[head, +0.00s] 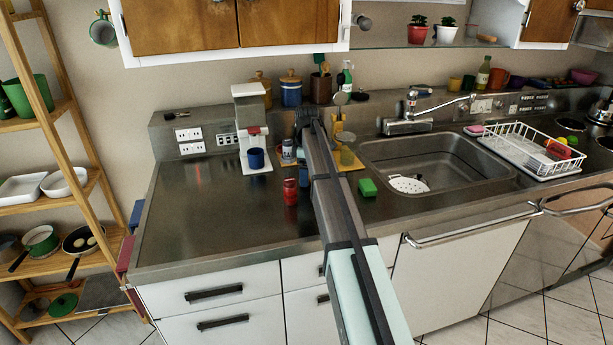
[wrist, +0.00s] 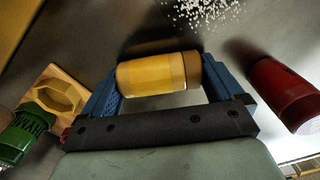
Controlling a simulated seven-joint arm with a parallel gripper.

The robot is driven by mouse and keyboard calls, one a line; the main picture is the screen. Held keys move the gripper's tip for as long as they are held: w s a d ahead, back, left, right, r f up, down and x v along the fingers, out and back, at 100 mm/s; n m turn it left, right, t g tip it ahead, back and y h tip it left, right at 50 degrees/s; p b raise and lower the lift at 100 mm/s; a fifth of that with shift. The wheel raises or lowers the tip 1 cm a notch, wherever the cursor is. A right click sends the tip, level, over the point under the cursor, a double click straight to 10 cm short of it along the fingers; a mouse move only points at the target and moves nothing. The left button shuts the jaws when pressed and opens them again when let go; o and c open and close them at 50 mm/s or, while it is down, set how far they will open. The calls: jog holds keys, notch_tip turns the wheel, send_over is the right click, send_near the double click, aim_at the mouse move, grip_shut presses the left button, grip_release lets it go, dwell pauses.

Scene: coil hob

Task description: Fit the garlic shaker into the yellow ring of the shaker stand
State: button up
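The garlic shaker, yellow with a brown-gold cap (wrist: 150,76), lies crosswise between the blue fingers of my gripper (wrist: 162,78) in the wrist view. The fingers meet its two ends with no clear gap, so my gripper looks shut on it lengthwise. The wooden shaker stand shows at the left of the wrist view with its empty yellow ring (wrist: 58,97), apart from the shaker. A green-topped shaker (wrist: 30,130) is beside that ring. In the head view my arm hides the stand and most of my gripper.
A red shaker (head: 290,191) stands on the counter; it also shows at the right of the wrist view (wrist: 282,95). White grains (wrist: 205,10) lie on the counter. A white coffee maker (head: 250,120) with a blue cup (head: 256,158) is left. The left counter is clear.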

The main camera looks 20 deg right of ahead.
jog(key=shift+c, duration=1.3)
jog(key=shift+r, duration=0.1)
